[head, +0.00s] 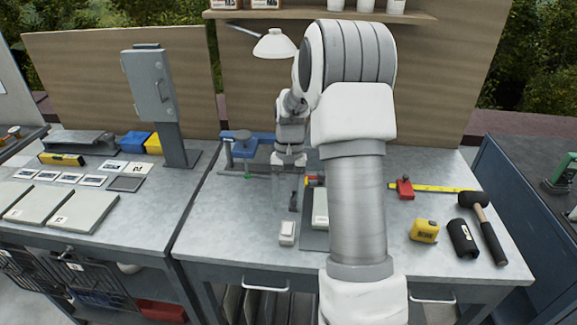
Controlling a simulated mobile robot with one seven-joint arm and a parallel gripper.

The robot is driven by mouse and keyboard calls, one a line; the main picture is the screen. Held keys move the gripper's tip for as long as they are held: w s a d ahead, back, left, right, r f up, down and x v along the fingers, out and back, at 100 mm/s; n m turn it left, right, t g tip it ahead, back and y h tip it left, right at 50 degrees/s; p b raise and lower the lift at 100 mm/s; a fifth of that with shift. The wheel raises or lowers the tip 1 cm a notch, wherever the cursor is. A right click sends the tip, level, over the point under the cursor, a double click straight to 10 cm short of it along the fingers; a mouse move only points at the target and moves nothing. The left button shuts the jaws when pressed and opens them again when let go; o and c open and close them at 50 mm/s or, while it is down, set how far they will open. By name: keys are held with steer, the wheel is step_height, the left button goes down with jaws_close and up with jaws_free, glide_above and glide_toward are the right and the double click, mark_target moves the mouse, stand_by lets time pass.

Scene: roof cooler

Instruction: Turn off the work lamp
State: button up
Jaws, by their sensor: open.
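The work lamp (275,43) has a white cone shade on a thin arm and hangs in front of the wooden back panel, left of my arm. I cannot tell from its shade whether it is lit. A small pale box (287,231), possibly a switch, sits on the metal bench near its front edge. My gripper (293,206) points down above the bench, just behind this box in the picture, and looks empty. It is open, though the fingers are small and hard to make out. My arm hides part of the bench and panel.
A dark tray (313,238) with a pale block lies right of the box, partly behind my arm. A blue vise (238,146) stands behind left. A yellow tape measure (424,231), black cylinder (462,238) and mallet (487,222) lie at right. The bench's front left is clear.

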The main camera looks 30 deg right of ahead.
steer(key=v, duration=1)
steer(key=shift+r+p, duration=0.15)
steer(key=shift+p, duration=0.25)
